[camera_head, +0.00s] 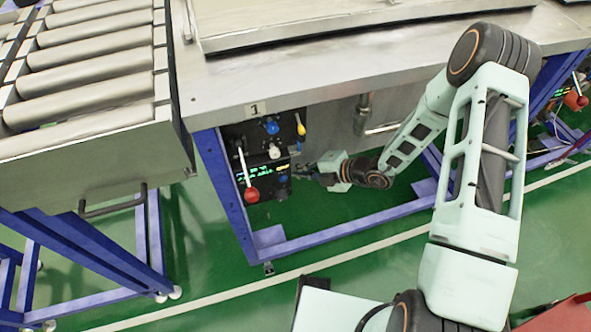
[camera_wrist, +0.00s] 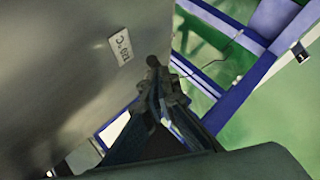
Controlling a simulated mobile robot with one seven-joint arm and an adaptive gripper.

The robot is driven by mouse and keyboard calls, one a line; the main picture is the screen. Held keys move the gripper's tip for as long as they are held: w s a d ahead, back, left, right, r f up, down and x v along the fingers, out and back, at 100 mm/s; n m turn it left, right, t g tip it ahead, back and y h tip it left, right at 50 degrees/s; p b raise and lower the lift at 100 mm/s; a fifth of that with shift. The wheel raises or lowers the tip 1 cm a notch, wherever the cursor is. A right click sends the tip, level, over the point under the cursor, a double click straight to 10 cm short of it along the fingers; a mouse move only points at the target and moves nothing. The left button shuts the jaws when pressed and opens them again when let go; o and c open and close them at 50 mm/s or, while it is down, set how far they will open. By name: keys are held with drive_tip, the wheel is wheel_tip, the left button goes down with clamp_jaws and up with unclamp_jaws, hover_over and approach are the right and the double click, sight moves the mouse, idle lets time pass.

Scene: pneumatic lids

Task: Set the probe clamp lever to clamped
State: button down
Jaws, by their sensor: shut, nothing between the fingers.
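A black control panel (camera_head: 262,145) hangs under the metal table at its front left corner. It carries a lever with a red ball (camera_head: 252,194) pointing down, a yellow-tipped lever (camera_head: 301,129), a blue knob (camera_head: 271,127) and a pale knob (camera_head: 274,152). I cannot read which lever is the probe clamp lever. My gripper (camera_head: 303,176) is just right of the panel's lower part, below the yellow-tipped lever; whether it touches the panel is unclear. In the wrist view my gripper (camera_wrist: 154,85) is shut and empty, beside a grey metal surface; no lever is recognisable there.
The metal table (camera_head: 290,75) overhangs the panel. A blue frame leg (camera_head: 222,185) stands left of it, and a pipe (camera_head: 362,113) hangs to the right. A roller conveyor (camera_head: 95,65) is at left. A label (camera_wrist: 120,46) marks the grey surface.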

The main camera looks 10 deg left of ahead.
drive_tip(key=shift+w+d+f+y, duration=0.1)
drive_tip(key=shift+d+f+y, duration=0.1)
drive_tip(key=shift+y, duration=0.1)
drive_tip(key=f+m+y+b, duration=0.1)
drive_tip(key=f+y+b, duration=0.1)
drive_tip(key=b, duration=0.1)
drive_tip(key=f+m+g+y+b, duration=0.1)
drive_tip(key=f+m+y+b, duration=0.1)
drive_tip(key=f+y+b, duration=0.1)
drive_tip(key=shift+w+d, duration=0.15)
drive_tip(key=shift+d, duration=0.05)
idle(0.3)
drive_tip(key=shift+r, duration=0.1)
drive_tip(key=s+d+r+p, duration=0.1)
drive_tip(key=d+p, duration=0.1)
drive_tip(key=d, duration=0.4)
drive_tip(key=s+d+r+p, duration=0.1)
drive_tip(key=s+d, duration=0.1)
drive_tip(key=d, duration=0.4)
drive_tip(key=shift+d+r+p, duration=0.25)
drive_tip(key=shift+p, duration=0.1)
drive_tip(key=shift+s, duration=0.1)
